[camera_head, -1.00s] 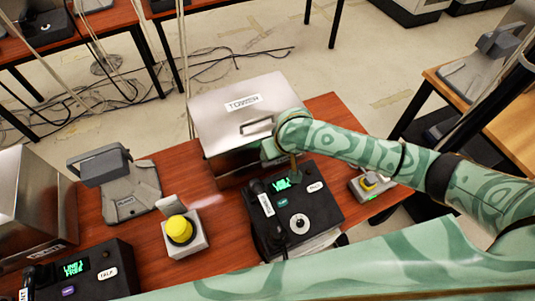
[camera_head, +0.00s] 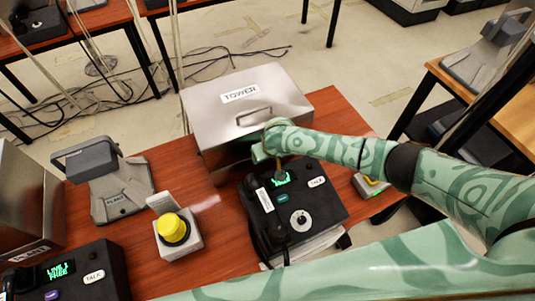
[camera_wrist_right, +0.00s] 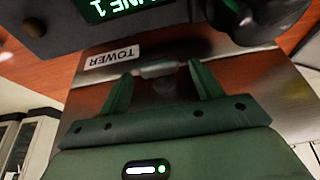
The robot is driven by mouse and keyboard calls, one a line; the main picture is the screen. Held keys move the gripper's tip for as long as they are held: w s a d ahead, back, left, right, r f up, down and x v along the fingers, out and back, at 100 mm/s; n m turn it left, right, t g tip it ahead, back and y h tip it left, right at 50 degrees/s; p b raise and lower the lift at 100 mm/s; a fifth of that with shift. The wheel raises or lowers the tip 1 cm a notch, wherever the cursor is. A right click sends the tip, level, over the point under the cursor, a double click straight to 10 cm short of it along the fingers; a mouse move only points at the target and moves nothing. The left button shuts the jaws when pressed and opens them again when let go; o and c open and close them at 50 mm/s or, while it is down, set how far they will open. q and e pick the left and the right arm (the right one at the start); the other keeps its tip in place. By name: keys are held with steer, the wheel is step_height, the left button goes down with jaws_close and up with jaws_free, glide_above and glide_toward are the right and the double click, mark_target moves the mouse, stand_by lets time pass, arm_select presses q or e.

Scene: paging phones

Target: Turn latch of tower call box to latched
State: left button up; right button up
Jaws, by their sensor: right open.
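The tower call box (camera_head: 215,125) is a metal box with a shut lid, a handle on top and a TOWER label. Its front face (camera_wrist_right: 240,75) fills much of the right wrist view, with a second TOWER label. A grey latch piece (camera_wrist_right: 160,70) sits on that face, blurred and dark; its exact angle is hard to tell. My right gripper (camera_wrist_right: 162,88) is open, its two green fingers on either side of the latch piece; I cannot tell whether they touch it. In the head view my right gripper (camera_head: 262,154) is at the box front, its fingers hidden. My left gripper is not in view.
A black phone unit (camera_head: 320,205) with a lit screen and handset stands right in front of the box, close under my right wrist. A yellow button (camera_head: 173,228) on a grey base and a grey cradle device (camera_head: 120,190) stand to the left. Another metal box (camera_head: 30,205) is far left.

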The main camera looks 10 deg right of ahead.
steer(key=c, duration=1)
steer(key=shift+r, duration=0.2)
steer(key=p, duration=0.2)
steer(key=r+p, duration=0.1)
steer(key=shift+w+a+r+t+h+p, duration=0.2)
steer(key=shift+w+t+h+p, duration=0.1)
steer(key=shift+w+p, duration=0.1)
steer(key=shift+s+a+f+h+p, duration=0.25)
steer(key=shift+s+f+h+p, duration=0.35)
steer(key=shift+p, duration=0.55)
steer(key=shift+w+f+n+h+b, duration=0.2)
steer(key=shift+f+n+h+b, duration=0.25)
steer(key=shift+h, duration=0.35)
steer(key=shift+s+h, duration=0.15)
steer(key=shift+h, duration=0.15)
steer(key=shift+f, duration=0.1)
steer(key=o, duration=1)
steer(key=shift+s, duration=0.1)
